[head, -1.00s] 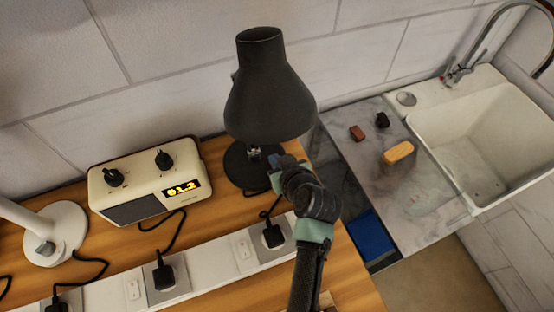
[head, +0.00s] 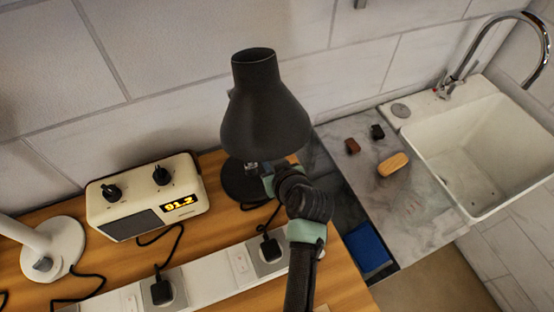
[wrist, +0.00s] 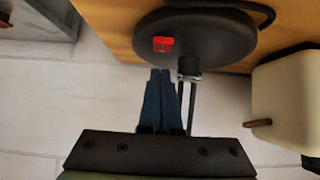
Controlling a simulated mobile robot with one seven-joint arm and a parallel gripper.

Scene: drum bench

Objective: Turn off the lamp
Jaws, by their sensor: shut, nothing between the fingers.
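The black desk lamp (head: 264,115) stands on the wooden bench against the tiled wall. Its shade hides much of its stem, and the shade's underside is out of sight, so I cannot tell if its bulb glows. Its round base (wrist: 215,38) shows in the wrist view, with a red switch (wrist: 163,44) on it. My gripper (wrist: 165,72) is shut and empty. Its blue fingertips are just short of the base's edge, roughly in line with the switch. In the head view my gripper (head: 268,176) is low beside the lamp's stem, partly under the shade.
A cream radio (head: 148,200) stands left of the lamp. A white lamp (head: 48,250) is at far left. A white socket strip (head: 205,285) with plugs and cables runs along the front. To the right are a marble counter (head: 400,205) with small items and a sink (head: 490,150).

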